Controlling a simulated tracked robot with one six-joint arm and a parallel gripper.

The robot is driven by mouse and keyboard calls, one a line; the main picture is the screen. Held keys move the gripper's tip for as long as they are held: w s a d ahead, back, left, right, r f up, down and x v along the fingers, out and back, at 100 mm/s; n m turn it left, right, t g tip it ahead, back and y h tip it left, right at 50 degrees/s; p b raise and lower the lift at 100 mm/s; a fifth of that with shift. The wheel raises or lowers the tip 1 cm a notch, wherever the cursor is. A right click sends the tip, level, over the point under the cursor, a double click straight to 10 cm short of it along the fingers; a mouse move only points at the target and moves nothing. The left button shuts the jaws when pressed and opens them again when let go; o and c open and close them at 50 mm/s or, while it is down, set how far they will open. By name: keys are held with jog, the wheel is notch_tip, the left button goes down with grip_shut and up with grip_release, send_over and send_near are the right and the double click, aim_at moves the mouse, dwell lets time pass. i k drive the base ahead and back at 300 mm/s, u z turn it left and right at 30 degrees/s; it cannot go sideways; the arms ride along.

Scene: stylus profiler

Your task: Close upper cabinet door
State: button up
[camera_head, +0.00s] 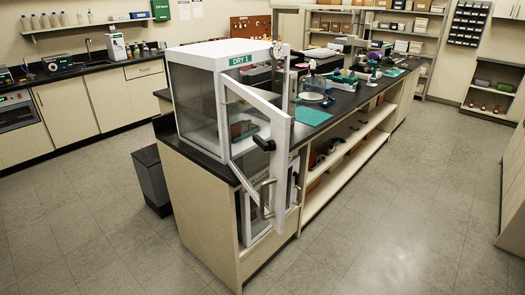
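The upper cabinet (198,62) is a white-framed, clear-walled box labelled DRY 1, standing on the near end of the central bench. Its white-framed door (281,135) stands ajar, swung out towards me with its free edge over the floor side of the bench. A black knob or latch (264,144) shows at the door. A metal bar handle (267,198) shows lower down; I cannot tell for sure whether it belongs to this door or the cabinet below. Some dark items sit inside the upper cabinet, seen through the clear panels. My gripper is not in view.
A lower white-framed cabinet (259,222) is set into the bench end, partly hidden by the open door. A dark bin (151,178) stands on the floor at left. The grey floor (370,240) is clear in front and to the right.

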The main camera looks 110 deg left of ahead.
aim_at(280, 122)
jog(key=u, duration=4.65)
jog(key=i, duration=0.15)
jog(key=z, duration=0.5)
